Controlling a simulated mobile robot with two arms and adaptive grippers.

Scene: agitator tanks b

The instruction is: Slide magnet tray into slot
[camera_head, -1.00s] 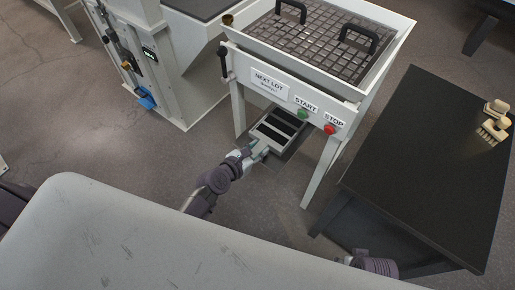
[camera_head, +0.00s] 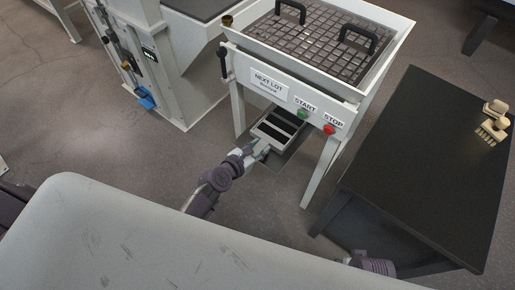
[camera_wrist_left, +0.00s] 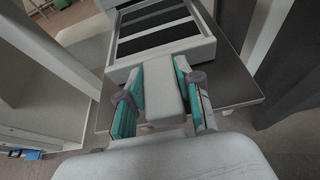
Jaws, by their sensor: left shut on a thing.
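The magnet tray (camera_head: 279,127) is a pale frame with several dark bars across it. It lies under the front panel of the white machine (camera_head: 340,108), its far part hidden beneath the panel. My left gripper (camera_head: 258,150) is shut on the tray's front handle. In the left wrist view the two teal fingers (camera_wrist_left: 158,98) sit on either side of the pale handle block (camera_wrist_left: 162,92), and the tray (camera_wrist_left: 198,52) extends away above a dark shelf (camera_wrist_left: 238,86). My right gripper is not in view; only part of my right arm shows at the bottom right.
Machine legs (camera_head: 322,172) stand either side of the tray. The panel carries a green START button (camera_head: 303,114) and a red STOP button (camera_head: 329,129). A black table (camera_head: 430,160) with a brush (camera_head: 494,122) stands at right. Open floor lies at left.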

